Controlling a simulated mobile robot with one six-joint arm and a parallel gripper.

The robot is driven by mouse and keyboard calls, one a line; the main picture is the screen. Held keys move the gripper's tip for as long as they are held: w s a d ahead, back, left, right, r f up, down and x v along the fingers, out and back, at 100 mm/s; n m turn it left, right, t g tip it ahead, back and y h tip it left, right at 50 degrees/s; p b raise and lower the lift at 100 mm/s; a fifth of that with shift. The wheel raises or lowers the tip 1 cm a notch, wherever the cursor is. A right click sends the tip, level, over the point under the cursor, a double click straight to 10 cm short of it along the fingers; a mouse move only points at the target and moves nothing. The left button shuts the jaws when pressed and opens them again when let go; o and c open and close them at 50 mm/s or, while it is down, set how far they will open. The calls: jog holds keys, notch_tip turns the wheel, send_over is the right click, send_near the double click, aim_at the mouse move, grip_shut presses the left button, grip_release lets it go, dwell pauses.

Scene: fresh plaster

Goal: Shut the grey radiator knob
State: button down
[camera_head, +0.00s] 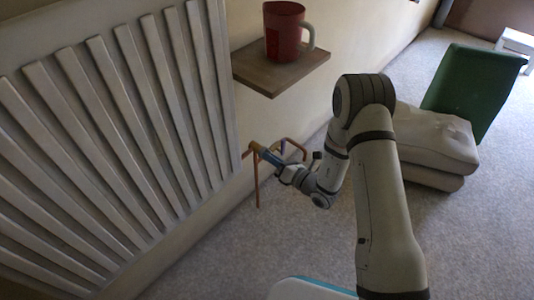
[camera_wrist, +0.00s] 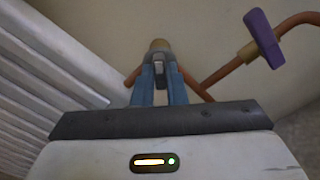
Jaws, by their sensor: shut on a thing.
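The grey radiator knob (camera_wrist: 159,71) shows in the wrist view between the two blue fingertips of my gripper (camera_wrist: 160,82). The gripper is shut on it. A brass valve body (camera_wrist: 160,44) shows just beyond the knob, with copper pipe (camera_wrist: 132,77) at its side. The fingers hide much of the knob, so I cannot tell its angle to the pipe. In the head view my gripper (camera_head: 271,157) is at the pipework beside the radiator's right edge. The knob cannot be made out there.
A purple knob (camera_wrist: 263,38) sits on a second copper pipe (camera_wrist: 222,73), close to the right of my gripper. The white ribbed radiator (camera_head: 110,130) is at left. A wooden shelf (camera_head: 282,70) with a red mug (camera_head: 284,32) is above the pipework. A cushioned seat (camera_head: 437,140) stands right.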

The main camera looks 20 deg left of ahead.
jog(key=m+p, duration=0.4)
jog(key=m, duration=0.4)
jog(key=shift+m+p, duration=0.7)
jog(key=shift+m, duration=0.4)
jog(key=c, duration=1.4)
grip_release()
